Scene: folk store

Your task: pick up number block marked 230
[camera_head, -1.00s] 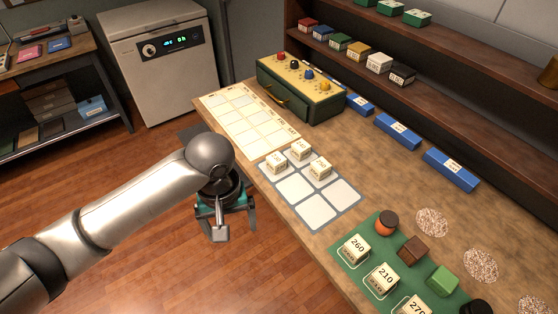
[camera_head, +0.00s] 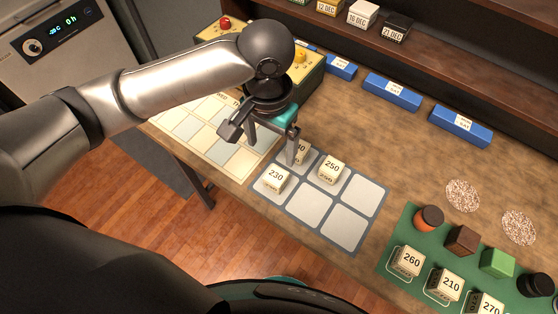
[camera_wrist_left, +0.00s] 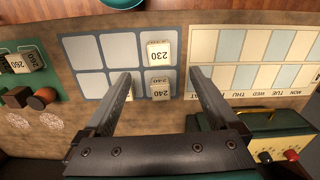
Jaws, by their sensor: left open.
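The cream number block marked 230 (camera_head: 275,180) sits on the front left cell of the grey-framed grid mat (camera_head: 297,228). In the left wrist view, block 230 (camera_wrist_left: 159,53) lies just beyond the fingertips. A block marked 240 (camera_head: 304,152) stands behind it, partly hidden by a finger. It shows between the fingers in the left wrist view (camera_wrist_left: 162,85). A block marked 250 (camera_head: 331,170) is to the right. My left gripper (camera_head: 260,147) is open and empty, over the table beside the blocks. My right gripper is not in view.
A calendar board (camera_head: 200,128) lies left of the mat, with a green box (camera_head: 310,80) behind. A green mat (camera_head: 396,282) at right holds blocks marked 260, 210 and 270, among other pieces. Blue bars (camera_head: 392,92) line the back. Several mat cells are empty.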

